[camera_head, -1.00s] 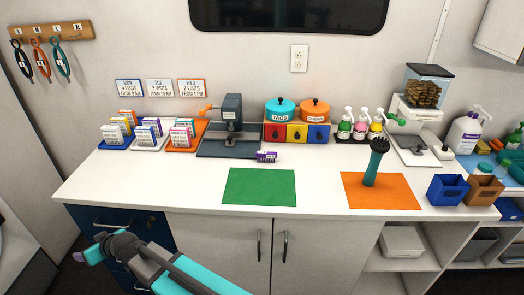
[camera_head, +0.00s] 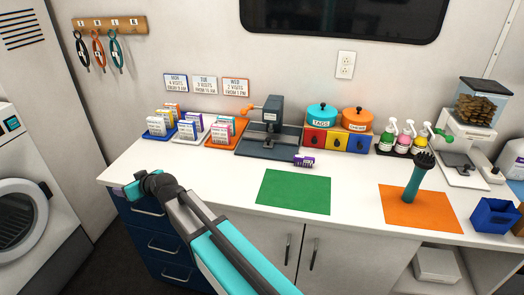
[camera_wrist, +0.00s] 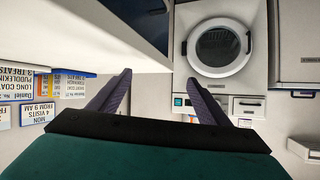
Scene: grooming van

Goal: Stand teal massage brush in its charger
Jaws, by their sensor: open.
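The teal massage brush (camera_head: 413,183) stands upright on the orange mat (camera_head: 440,213) at the right of the counter, its dark bristle head up. I cannot make out a charger for it in any view. My gripper (camera_wrist: 160,76) is open, its two purple fingers apart with nothing between them in the wrist view. In the head view the end of my arm is at the counter's left front corner, far to the left of the brush; the fingers are barely visible there.
A green mat (camera_head: 294,192) lies bare mid-counter. Behind it are a small purple block (camera_head: 304,160), a dark press (camera_head: 268,125), card trays and canisters. Pump bottles (camera_head: 404,138) stand behind the brush, a blue bin (camera_head: 493,215) to its right. A washing machine (camera_head: 22,195) stands at left.

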